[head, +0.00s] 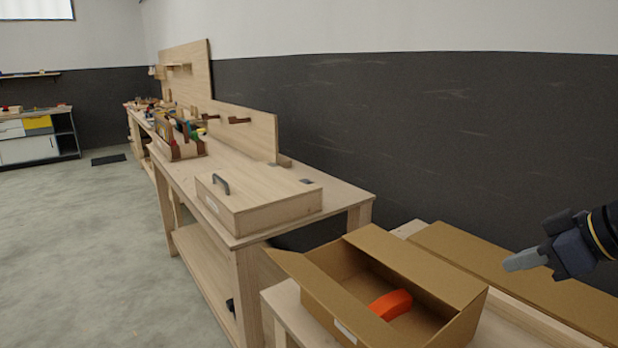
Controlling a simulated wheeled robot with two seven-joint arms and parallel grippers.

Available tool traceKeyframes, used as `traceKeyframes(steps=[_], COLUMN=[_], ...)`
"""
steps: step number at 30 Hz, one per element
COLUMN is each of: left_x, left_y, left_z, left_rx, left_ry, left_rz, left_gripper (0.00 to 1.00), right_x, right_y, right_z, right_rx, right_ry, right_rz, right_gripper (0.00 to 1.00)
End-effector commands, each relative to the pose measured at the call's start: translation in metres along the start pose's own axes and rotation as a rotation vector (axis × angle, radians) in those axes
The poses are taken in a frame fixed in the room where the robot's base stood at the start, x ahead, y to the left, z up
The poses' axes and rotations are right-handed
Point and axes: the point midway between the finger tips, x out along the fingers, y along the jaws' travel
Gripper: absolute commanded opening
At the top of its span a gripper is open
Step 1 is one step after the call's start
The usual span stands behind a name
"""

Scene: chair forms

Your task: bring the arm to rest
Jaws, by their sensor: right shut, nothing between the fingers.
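My right gripper (525,260) comes in from the right edge of the head view. Its grey fingers are shut with nothing between them. It is in the air, up and to the right of an open cardboard box (345,315). An orange object (391,304) lies inside that box; part of it is hidden by the box wall. The gripper is apart from the box and from the orange object. My left gripper is not in the head view.
A wooden workbench (345,196) bears a closed wooden case (262,196) with a dark handle. A second brown cardboard surface (470,248) lies behind the open box, by the dark wall. Grey floor (80,250) is clear at the left.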

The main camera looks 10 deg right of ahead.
Motion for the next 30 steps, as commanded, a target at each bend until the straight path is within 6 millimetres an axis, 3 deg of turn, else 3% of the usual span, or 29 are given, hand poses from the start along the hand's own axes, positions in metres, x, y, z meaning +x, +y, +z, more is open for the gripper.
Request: traceKeyframes(steps=[14,23,27,30], left_x=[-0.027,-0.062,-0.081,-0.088], left_y=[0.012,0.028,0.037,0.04], left_z=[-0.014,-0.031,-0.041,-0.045], left_rx=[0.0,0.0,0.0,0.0], left_ry=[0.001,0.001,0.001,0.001], left_rz=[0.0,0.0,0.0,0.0], left_gripper=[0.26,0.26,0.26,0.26], right_x=[0.011,0.027,0.037,0.045], right_y=[-0.059,-0.142,-0.191,-0.213], right_z=[0.007,0.036,0.066,0.085], right_rx=[0.196,0.427,0.552,0.615], right_ry=[-0.047,-0.125,-0.172,-0.193], right_rz=[-0.039,-0.055,-0.042,-0.03], right_gripper=[0.0,0.0,0.0,0.0])
